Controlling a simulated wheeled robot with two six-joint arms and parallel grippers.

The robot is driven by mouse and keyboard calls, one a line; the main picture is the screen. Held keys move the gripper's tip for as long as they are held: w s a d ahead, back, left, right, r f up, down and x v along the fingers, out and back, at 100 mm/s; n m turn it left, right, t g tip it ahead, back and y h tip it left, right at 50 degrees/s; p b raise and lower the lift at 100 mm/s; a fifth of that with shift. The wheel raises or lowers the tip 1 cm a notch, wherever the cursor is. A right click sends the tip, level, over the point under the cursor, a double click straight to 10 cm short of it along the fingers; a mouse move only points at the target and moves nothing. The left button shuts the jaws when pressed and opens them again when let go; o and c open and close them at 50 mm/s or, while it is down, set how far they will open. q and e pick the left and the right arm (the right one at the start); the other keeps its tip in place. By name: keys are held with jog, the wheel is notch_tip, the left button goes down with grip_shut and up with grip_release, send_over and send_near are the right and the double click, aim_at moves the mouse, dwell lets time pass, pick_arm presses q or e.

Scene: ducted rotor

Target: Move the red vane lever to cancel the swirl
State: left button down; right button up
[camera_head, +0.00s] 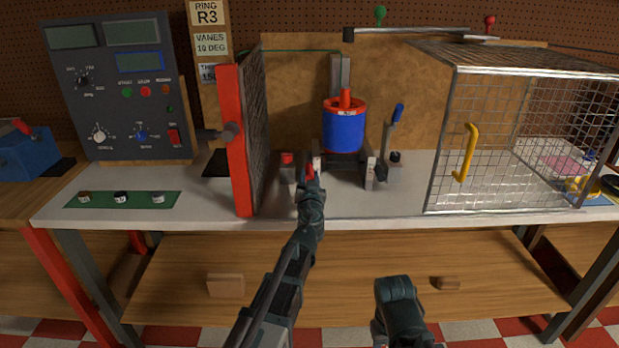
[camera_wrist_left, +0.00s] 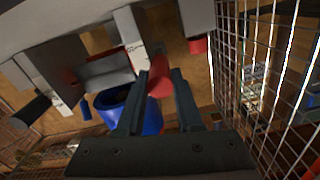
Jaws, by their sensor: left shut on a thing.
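The red vane lever (camera_wrist_left: 160,80) shows in the left wrist view between the two fingers of my left gripper (camera_wrist_left: 158,92), which is shut on it. In the head view my left gripper (camera_head: 309,178) is at the front of the rotor stand, over the white bench top, and mostly covers the lever. The blue ducted rotor (camera_head: 343,131) with a red top stands upright just behind; its blue duct (camera_wrist_left: 125,108) also shows in the left wrist view. A white scale plate with marks (camera_wrist_left: 135,35) is beside the lever. The fingers of my right gripper do not show.
A red-framed mesh screen (camera_head: 241,140) stands close to the left of my left gripper. A wire cage (camera_head: 500,130) with a yellow handle is at right. A blue-handled lever (camera_head: 393,130) stands right of the rotor. A control panel (camera_head: 125,90) is at back left.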

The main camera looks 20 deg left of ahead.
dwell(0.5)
pick_arm(q)
jog(key=r+p, duration=0.2)
jog(key=w+r+p, duration=0.1)
jog(key=r+p, duration=0.2)
jog(key=shift+a+r, duration=0.15)
jog(key=c, duration=0.6)
grip_release()
jog(key=shift+s, duration=0.1)
jog(key=v, duration=1.3)
jog(key=shift+s, duration=0.3)
